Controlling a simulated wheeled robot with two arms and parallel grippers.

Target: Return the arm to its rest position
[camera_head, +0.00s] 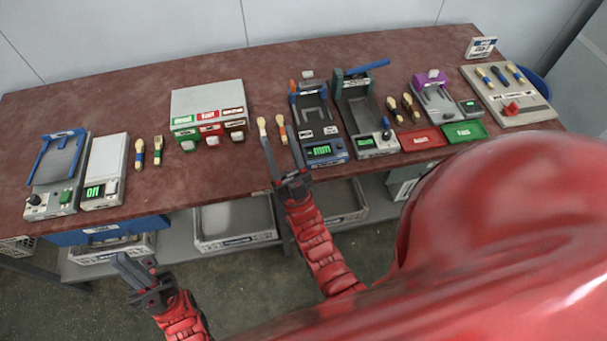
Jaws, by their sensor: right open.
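My right gripper (281,150) is open over the front edge of the brown table (225,178), near its middle.
Devices line the table: a blue-framed press (56,165), a scale (104,170), a box with coloured labels (207,103), a blue press (318,125) and a green press (362,112). Red (421,138) and green (464,131) trays lie right. Crates (234,220) stand below.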

